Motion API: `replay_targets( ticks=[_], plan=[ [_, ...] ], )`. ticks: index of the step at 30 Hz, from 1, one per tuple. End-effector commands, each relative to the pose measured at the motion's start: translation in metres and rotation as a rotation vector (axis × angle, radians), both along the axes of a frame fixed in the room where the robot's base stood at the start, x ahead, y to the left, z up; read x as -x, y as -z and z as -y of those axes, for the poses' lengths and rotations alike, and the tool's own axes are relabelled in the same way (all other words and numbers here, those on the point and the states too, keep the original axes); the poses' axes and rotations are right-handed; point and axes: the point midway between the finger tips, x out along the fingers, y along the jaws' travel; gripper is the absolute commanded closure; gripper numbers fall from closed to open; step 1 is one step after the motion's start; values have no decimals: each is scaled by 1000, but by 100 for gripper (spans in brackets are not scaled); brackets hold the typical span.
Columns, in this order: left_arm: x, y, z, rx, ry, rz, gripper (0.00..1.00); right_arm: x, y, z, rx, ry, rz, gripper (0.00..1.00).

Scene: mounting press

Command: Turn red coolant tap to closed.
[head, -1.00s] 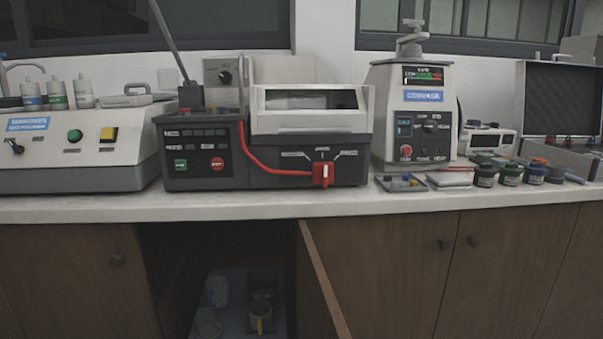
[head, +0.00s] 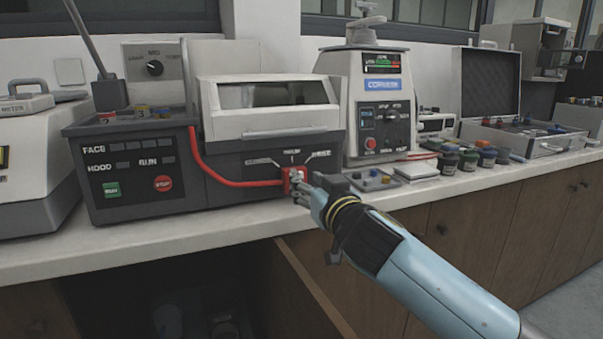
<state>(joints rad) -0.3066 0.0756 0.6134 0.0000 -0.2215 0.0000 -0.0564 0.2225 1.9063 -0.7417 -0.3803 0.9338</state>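The red coolant tap (head: 287,178) sits low on the front right of the grey cutting machine (head: 130,205), at the end of a red hose (head: 235,182). Labels are printed in an arc above it. My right gripper (head: 297,187) is at the tap, its fingers in front of the knob and covering most of it. Whether the fingers touch or grip the knob is too small to tell, and the knob's pointing direction is hidden. My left gripper is out of the view.
The mounting press (head: 375,100) stands to the right, with a small tray (head: 372,181) and several jars (head: 467,160) beside it. An open case (head: 515,138) lies farther right. Below the counter edge (head: 150,251), a cabinet door (head: 300,285) stands open.

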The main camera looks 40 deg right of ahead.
Motion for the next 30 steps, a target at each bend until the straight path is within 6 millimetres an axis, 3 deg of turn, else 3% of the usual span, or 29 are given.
replay_targets(
  ticks=[6,17,25,30],
  plan=[
    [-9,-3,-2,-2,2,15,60,-30,0,7,0,0,0,65],
    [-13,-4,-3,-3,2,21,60,-37,1,9,0,-1,-1,65],
    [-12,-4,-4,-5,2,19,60,-36,1,9,1,0,-1,98],
    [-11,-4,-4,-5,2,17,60,-36,1,9,1,0,-2,100]
  ],
)
